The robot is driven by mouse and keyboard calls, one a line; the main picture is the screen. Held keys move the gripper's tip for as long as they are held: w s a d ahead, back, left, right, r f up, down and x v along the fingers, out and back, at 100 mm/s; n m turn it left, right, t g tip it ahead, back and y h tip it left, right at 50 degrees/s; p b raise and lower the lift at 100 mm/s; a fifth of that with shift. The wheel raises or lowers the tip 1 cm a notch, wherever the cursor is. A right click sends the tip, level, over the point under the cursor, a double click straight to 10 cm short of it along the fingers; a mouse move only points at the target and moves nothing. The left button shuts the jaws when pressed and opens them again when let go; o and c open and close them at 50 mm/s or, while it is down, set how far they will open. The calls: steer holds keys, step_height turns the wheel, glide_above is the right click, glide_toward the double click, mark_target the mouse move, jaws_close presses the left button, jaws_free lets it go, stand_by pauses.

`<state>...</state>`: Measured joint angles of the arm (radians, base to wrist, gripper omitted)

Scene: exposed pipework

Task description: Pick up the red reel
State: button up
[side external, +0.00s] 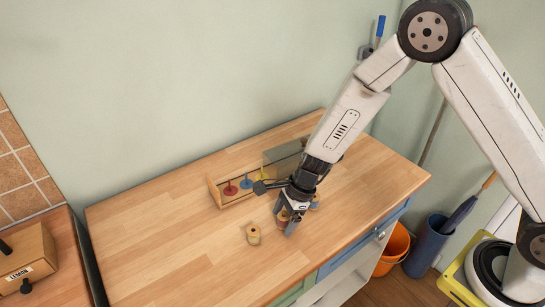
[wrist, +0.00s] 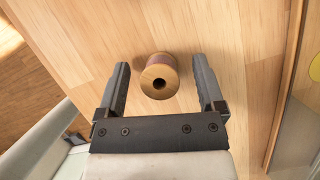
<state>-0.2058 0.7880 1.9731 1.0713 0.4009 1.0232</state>
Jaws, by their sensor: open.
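A reel with a pale wooden end and a dull reddish-brown winding (wrist: 160,77) stands upright on the wooden worktop, end face towards the wrist camera; I take it as the red reel. My gripper (wrist: 160,65) is open, with one finger on each side of the reel and a visible gap on both sides. In the side external view my gripper (side external: 287,220) points down low over the worktop, and its fingers largely hide the reel there.
A yellowish reel (side external: 253,234) stands left of my gripper. Another reel (side external: 315,201) is partly hidden just right of it. Behind, a wooden rack (side external: 216,195) holds red (side external: 230,190), blue (side external: 246,184) and yellow (side external: 262,177) pieces beside a grey translucent box (side external: 285,157). The front-left worktop is clear.

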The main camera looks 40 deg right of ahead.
jaws_close()
stand_by(0.3)
steer(key=shift+r, duration=0.2)
steer(key=shift+r, duration=0.45)
steer(key=s+d+r, duration=0.3)
steer(key=s+r, duration=0.8)
steer(key=s, duration=0.2)
steer(key=shift+s+d+r, duration=0.25)
steer(key=shift+d+r, duration=0.15)
steer(key=shift+w, duration=0.15)
